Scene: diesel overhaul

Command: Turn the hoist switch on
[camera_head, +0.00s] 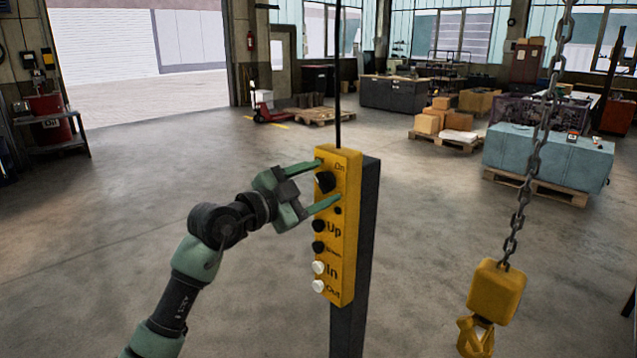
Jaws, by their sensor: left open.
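The yellow hoist control box (345,228) is fixed upright to a dark post in the middle of the head view. Its labels read On, Up, one too small to read, In and Out from top to bottom. The black hoist switch (324,182) is a knob near the top, just below the On label. My left gripper (331,181) is open, with one green finger above the switch and the other below it. The fingertips are at the box face; I cannot tell whether they touch. My right gripper is not in view.
A yellow hook block (495,292) hangs on a chain (535,150) to the right of the post. A blue crate on a pallet (548,160) stands farther back at right. The floor around the post is clear.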

